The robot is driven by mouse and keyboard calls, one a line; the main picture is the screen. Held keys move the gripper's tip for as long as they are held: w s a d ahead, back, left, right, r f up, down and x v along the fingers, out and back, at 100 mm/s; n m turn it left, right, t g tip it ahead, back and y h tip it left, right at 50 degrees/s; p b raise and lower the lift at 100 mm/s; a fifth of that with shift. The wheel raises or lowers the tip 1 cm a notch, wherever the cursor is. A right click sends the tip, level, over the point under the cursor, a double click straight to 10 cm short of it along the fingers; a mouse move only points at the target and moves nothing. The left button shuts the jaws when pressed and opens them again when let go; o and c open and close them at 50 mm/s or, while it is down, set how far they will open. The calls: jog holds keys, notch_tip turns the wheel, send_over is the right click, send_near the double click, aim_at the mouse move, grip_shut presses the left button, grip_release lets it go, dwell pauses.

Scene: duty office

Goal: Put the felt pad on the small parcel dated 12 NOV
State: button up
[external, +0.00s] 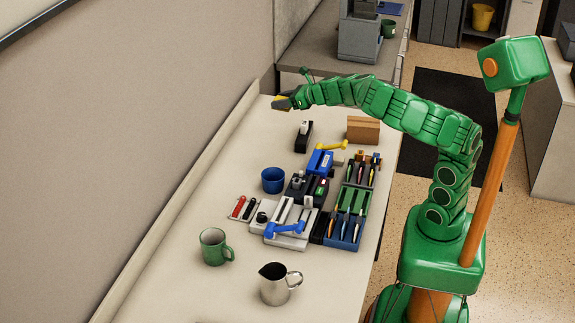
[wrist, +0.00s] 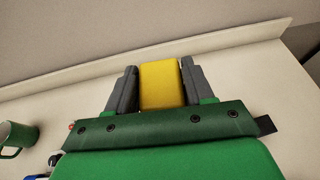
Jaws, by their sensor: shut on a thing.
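My gripper (external: 283,103) is above the far end of the desk, its fingers shut on a yellow block-like thing that looks like the felt pad (external: 279,98). In the wrist view the pad (wrist: 160,85) sits squarely between the two grey fingers of my gripper (wrist: 160,88). A brown cardboard box (external: 363,130), which looks like a parcel, sits on the desk to the right of and below my gripper in the external view. Its top is clear. No date can be read on it. No other parcel can be made out.
A black stapler-like device (external: 303,136) stands between my gripper and the pen trays (external: 345,228). A blue cup (external: 272,180), a green mug (external: 214,247) and a steel jug (external: 277,284) stand nearer. The desk's left strip is clear beside the wall.

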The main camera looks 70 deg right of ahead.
aim_at(285, 97)
notch_tip(285, 97, up, 3)
jog(key=shift+f, duration=0.15)
jog(key=shift+d+r, duration=0.1)
jog(key=shift+r, duration=0.2)
jog(key=shift+s+d+m+h, duration=0.2)
jog(key=shift+d+m+h, duration=0.4)
jog(key=shift+d+h, duration=0.1)
jog(key=s+d+m+g+h, duration=0.7)
jog(key=s+d+m+h, duration=0.25)
jog(key=s+d, duration=0.3)
jog(key=s+m+g, duration=1.1)
jog(key=s+g, duration=0.1)
jog(key=s, duration=1.2)
jog(key=shift+h, duration=0.25)
jog(key=w+d+f, duration=0.2)
jog(key=w+f, duration=0.1)
jog(key=f, duration=0.1)
jog(key=w+d+f, duration=0.3)
jog(key=f, duration=0.2)
jog(key=w+d+f, duration=0.3)
jog(key=w+f, duration=0.1)
jog(key=f, duration=0.1)
jog(key=shift+d, duration=0.1)
jog(key=shift+w+d+f, duration=0.2)
jog(key=shift+f, duration=0.3)
jog(key=shift+w+d+f, duration=0.15)
jog(key=shift+d+f, duration=0.05)
jog(key=shift+f, duration=1.45)
